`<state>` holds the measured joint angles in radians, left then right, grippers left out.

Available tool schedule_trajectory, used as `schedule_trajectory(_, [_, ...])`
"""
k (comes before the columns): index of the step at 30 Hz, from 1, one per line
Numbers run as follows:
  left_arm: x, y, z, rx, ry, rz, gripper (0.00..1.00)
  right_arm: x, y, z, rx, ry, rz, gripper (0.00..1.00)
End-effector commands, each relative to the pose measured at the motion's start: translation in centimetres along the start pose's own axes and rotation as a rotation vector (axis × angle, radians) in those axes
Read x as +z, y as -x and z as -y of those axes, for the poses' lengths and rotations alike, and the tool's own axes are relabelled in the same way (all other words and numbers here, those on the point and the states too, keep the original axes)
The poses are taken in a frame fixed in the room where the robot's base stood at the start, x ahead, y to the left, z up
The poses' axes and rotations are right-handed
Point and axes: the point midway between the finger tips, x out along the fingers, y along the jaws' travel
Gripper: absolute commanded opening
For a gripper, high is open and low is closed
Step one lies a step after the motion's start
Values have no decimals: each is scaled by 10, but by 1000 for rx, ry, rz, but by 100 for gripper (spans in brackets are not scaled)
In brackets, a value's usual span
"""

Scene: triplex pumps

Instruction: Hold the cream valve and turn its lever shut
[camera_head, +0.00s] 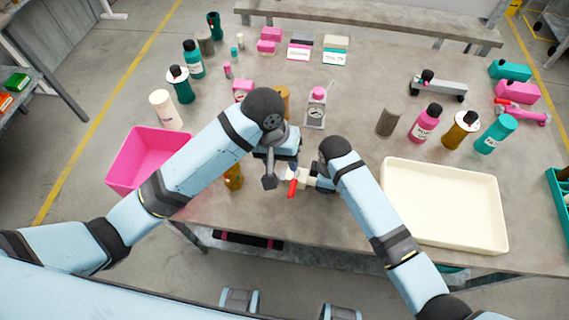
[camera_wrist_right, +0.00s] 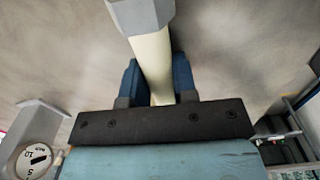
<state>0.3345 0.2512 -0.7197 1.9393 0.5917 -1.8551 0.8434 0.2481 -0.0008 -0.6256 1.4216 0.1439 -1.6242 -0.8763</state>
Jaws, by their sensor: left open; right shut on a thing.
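The cream valve (camera_head: 304,178) is near the front edge of the table, with its red lever (camera_head: 292,187) on its left side, pointing down in the head view. My right gripper (camera_head: 313,180) is shut on the cream valve from the right. In the right wrist view the valve's cream body (camera_wrist_right: 152,55) runs between the two blue fingers, with a grey end piece (camera_wrist_right: 140,14) beyond them. The lever does not show there. My left gripper (camera_head: 270,181) is open, just left of the red lever. I cannot tell whether it touches the lever.
A pink bin (camera_head: 120,165) stands left and a cream tray (camera_head: 445,240) right. A small scale (camera_head: 316,112) stands behind the valve; an amber bottle (camera_head: 233,178) is left of my left gripper. Several bottles stand at the right and back left.

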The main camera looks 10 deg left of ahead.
Motion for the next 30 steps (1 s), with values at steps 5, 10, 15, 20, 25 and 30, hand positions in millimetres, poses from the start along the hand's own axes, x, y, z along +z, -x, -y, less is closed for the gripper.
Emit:
schedule_trajectory(5, [0,0,0,0,0,0,44,0,1,0,1,0,-1,0])
schedule_trajectory(10, [0,0,0,0,0,0,44,0,1,0,1,0,-1,31])
schedule_trajectory(15, [0,0,0,0,0,0,44,0,1,0,1,0,-1,56])
schedule_trajectory(20, [0,0,0,0,0,0,44,0,0,0,0,0,-1,56])
schedule_trajectory(25, [0,0,0,0,0,0,44,0,9,-1,2,0,-1,56])
schedule_trajectory(30, [0,0,0,0,0,0,44,0,39,-1,5,1,-2,56])
